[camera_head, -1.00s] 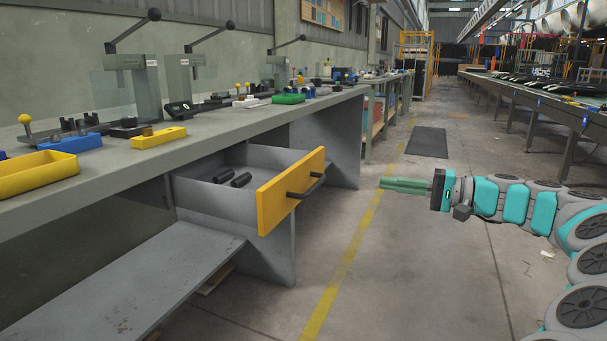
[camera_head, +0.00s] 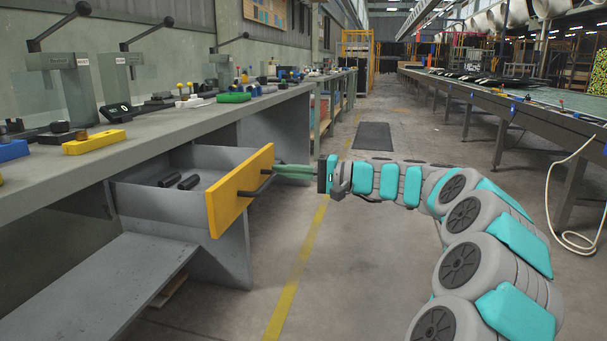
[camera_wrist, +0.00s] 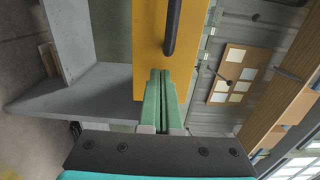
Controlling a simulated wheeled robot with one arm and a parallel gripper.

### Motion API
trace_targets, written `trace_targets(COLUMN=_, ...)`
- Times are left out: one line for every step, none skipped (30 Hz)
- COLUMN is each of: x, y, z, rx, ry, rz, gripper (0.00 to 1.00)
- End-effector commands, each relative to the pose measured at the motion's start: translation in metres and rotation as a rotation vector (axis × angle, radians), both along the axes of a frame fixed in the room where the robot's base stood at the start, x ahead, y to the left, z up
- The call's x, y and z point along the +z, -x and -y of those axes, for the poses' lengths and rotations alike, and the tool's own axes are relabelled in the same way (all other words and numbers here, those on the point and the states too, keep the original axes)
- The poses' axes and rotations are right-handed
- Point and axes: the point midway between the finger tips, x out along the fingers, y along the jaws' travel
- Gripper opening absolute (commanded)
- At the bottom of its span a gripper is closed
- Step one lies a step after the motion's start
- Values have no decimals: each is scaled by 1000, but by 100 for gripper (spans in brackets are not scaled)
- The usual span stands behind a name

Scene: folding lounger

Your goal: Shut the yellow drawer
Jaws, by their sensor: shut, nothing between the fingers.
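The yellow drawer front (camera_head: 238,192) stands out from under the grey workbench, so the drawer is open. Its grey tray (camera_head: 150,200) holds dark cylindrical parts (camera_head: 180,181). A dark bar handle (camera_head: 257,187) is on the front. My gripper (camera_head: 278,170) is shut and empty, its green fingers pointing left at the drawer front by the handle. In the wrist view the shut fingertips (camera_wrist: 161,75) lie against or very close to the yellow front (camera_wrist: 148,45), beside the handle (camera_wrist: 172,25). I cannot tell for certain whether they touch.
A grey shelf (camera_head: 100,285) lies low under the bench. A conveyor (camera_head: 490,95) runs along the right. The floor between is clear, with a dark mat (camera_head: 372,136).

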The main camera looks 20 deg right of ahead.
Motion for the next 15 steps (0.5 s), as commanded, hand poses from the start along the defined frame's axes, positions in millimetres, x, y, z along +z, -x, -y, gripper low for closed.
trace_targets(x=-1, y=-3, z=-4, rx=1, ry=1, rz=-1, gripper=0)
trace_targets(x=0, y=-4, z=-6, rx=1, ry=0, rz=0, gripper=0)
trace_targets(x=0, y=-5, z=-7, rx=0, ry=0, rz=0, gripper=0)
trace_targets(x=0, y=-6, z=-8, rx=0, ry=0, rz=0, gripper=0)
trace_targets(x=0, y=-6, z=-9, rx=0, ry=-1, rz=1, gripper=0)
trace_targets(x=0, y=-7, z=-9, rx=0, ry=-1, rz=1, gripper=0)
trace_targets(x=0, y=-7, z=-10, rx=0, ry=-1, rz=1, gripper=0)
trace_targets(x=0, y=-7, z=-10, rx=0, ry=-1, rz=1, gripper=0)
trace_targets(x=0, y=-7, z=-10, rx=0, ry=-1, rz=1, gripper=0)
trace_targets(x=0, y=-7, z=-10, rx=0, ry=-1, rz=1, gripper=0)
trace_targets(x=0, y=-7, z=-10, rx=0, ry=-1, rz=1, gripper=0)
trace_targets(x=0, y=-7, z=-10, rx=0, ry=-1, rz=1, gripper=0)
trace_targets(x=0, y=-7, z=-10, rx=0, ry=-1, rz=1, gripper=0)
trace_targets(x=0, y=-7, z=-10, rx=0, ry=-1, rz=1, gripper=0)
trace_targets(x=0, y=-7, z=-10, rx=0, ry=-1, rz=1, gripper=0)
